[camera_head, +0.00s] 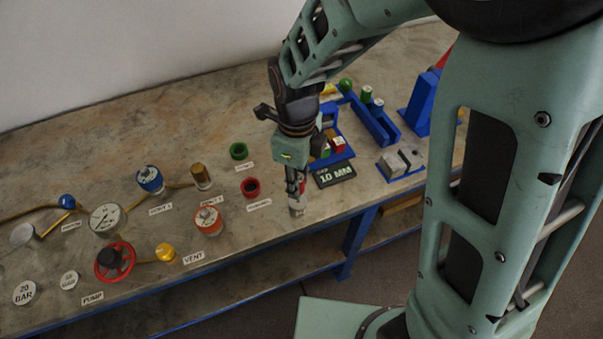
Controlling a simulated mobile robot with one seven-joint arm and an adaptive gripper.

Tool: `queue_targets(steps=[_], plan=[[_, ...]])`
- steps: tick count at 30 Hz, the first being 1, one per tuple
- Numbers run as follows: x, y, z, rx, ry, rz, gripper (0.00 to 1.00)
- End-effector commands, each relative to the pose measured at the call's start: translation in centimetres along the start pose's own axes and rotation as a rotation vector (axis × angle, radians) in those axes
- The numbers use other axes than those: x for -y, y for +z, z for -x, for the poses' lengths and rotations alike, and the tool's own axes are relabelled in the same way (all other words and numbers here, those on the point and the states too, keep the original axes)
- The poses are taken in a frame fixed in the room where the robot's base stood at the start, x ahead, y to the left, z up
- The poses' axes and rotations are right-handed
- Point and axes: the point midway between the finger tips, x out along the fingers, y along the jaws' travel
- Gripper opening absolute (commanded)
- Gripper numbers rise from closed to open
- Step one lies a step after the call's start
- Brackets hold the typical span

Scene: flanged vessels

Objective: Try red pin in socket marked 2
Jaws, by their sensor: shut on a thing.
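My gripper (296,196) points down over the front part of the bench, right of a red ring-shaped cup (250,188). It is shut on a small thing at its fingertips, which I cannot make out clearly. I cannot pick out a red pin for certain. Small red and green pieces (338,145) show in a blue tray (345,155) just behind my gripper, partly hidden by it. No socket with a readable 2 shows; a grey slotted block (401,160) sits on a blue base at the right.
A black "10 MM" plate (335,175) lies near the bench's front edge. A green cup (238,151), orange gauge (208,220), blue-topped vessel (149,179), brass cylinder (201,177) and red handwheel (115,261) stand left. A long blue rack (375,123) stands behind.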

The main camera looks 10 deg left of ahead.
Motion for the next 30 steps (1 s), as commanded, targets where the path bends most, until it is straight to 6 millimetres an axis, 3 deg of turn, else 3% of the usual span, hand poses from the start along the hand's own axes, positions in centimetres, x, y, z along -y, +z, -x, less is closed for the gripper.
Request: queue_targets(steps=[18,30], plan=[[0.0,0.0,5.3,0.001,-0.001,0.0,0.0],[0.1,0.0,5.4,0.001,-0.001,0.001,0.0]])
